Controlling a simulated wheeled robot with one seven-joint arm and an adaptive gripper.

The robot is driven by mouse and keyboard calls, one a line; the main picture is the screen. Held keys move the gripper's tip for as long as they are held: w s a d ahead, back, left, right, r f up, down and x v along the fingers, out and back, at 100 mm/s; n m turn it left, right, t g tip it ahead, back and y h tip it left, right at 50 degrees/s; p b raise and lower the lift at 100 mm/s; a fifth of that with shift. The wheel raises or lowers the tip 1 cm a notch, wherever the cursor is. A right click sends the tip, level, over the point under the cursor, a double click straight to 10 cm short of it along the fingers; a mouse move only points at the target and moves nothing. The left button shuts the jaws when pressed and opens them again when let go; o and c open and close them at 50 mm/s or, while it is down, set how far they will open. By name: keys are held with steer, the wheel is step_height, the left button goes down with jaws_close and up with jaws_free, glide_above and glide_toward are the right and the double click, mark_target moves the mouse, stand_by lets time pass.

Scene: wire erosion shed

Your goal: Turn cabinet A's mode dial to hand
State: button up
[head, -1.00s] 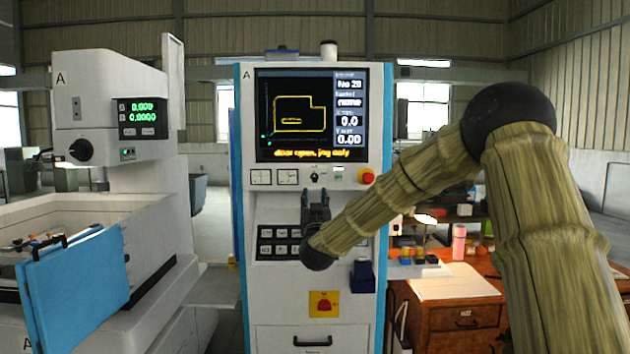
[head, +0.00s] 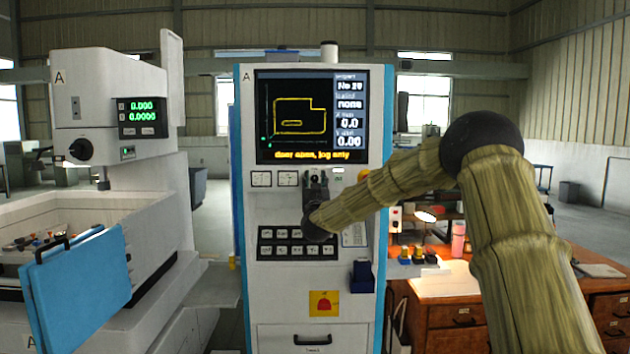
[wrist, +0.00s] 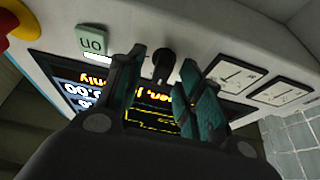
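Cabinet A (head: 245,215) is the white and blue control cabinet in the middle of the head view. Its mode dial (wrist: 162,63) is a small black knob in the wrist view, on the panel beside the screen, between a green "on" plate and two meters. In the head view my gripper (head: 315,178) covers the dial's place. My gripper also shows in the wrist view (wrist: 163,75), its two green-black fingers apart with the dial seen in the gap. I cannot tell whether either finger touches it. The dial's pointer direction and markings are not readable.
The screen (head: 298,115) is above the dial. A red emergency stop (wrist: 18,25) on a yellow base is near. A keypad (head: 297,251) lies below. A blue box (head: 362,276) hangs on the front. A wooden desk (head: 455,315) stands right, a white machine (head: 110,85) left.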

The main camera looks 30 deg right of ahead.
jaws_close()
steer(key=shift+f+m+h+b, duration=0.1)
steer(key=shift+m+h+b, duration=0.3)
steer(key=shift+m+b, duration=0.2)
steer(key=m+g+h+b, duration=0.1)
steer(key=m+b, duration=0.1)
steer(key=shift+f+m, duration=0.15)
steer(key=shift+m, duration=0.25)
steer(key=m+g+h+b, duration=0.1)
steer(key=m+b, duration=0.2)
steer(key=shift+m+g, duration=0.4)
steer(key=m+g+b, duration=0.1)
steer(key=m, duration=0.2)
steer(key=m+g+h+b, duration=0.1)
steer(key=m, duration=0.2)
steer(key=shift+g+b, duration=0.4)
steer(key=shift+m+g+b, duration=0.75)
steer(key=shift+m+g, duration=0.15)
steer(key=shift+m, duration=1.4)
